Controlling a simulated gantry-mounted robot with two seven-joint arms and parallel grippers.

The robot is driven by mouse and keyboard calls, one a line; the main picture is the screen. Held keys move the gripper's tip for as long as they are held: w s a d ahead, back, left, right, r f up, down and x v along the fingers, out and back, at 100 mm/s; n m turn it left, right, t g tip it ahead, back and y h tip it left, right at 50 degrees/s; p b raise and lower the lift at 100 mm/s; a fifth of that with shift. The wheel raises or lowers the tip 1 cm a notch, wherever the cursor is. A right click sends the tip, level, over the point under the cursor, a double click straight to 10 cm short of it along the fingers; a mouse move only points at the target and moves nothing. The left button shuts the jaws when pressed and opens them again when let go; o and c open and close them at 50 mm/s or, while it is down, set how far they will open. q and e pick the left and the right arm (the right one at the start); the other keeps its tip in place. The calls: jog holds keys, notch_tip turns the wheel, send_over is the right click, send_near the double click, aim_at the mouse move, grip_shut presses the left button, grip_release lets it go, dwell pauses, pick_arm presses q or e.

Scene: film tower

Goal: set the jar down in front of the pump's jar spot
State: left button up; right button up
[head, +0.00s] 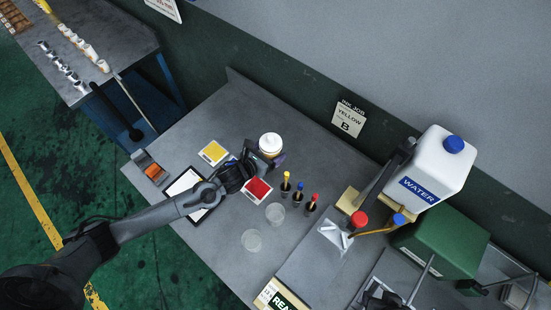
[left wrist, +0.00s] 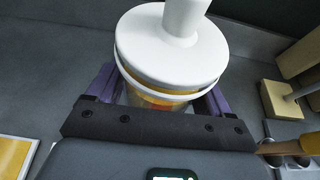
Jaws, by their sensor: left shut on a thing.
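The jar (head: 271,143) has a white lid and stands between the fingers of my left gripper (head: 264,156), at the back of the grey table. In the left wrist view the jar (left wrist: 168,55) shows a yellow-orange body under a wide white lid with a white stem on top. The purple fingers (left wrist: 160,95) are shut on its sides. Whether its base touches the table is hidden. A wooden block with a post (head: 350,200), perhaps the pump, is to the right beside the water jug (head: 436,167). I cannot make out a marked jar spot. A dark part at the bottom edge may be my right gripper (head: 382,297).
A red-capped fixture (head: 359,218) and green box (head: 440,242) are at right.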

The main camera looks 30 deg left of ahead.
pick_arm(q)
jog(key=shift+w+f, duration=0.1)
jog(key=shift+f, duration=2.25)
jog(key=shift+f, duration=0.15)
jog(key=o, duration=1.3)
jog(key=shift+c, duration=0.2)
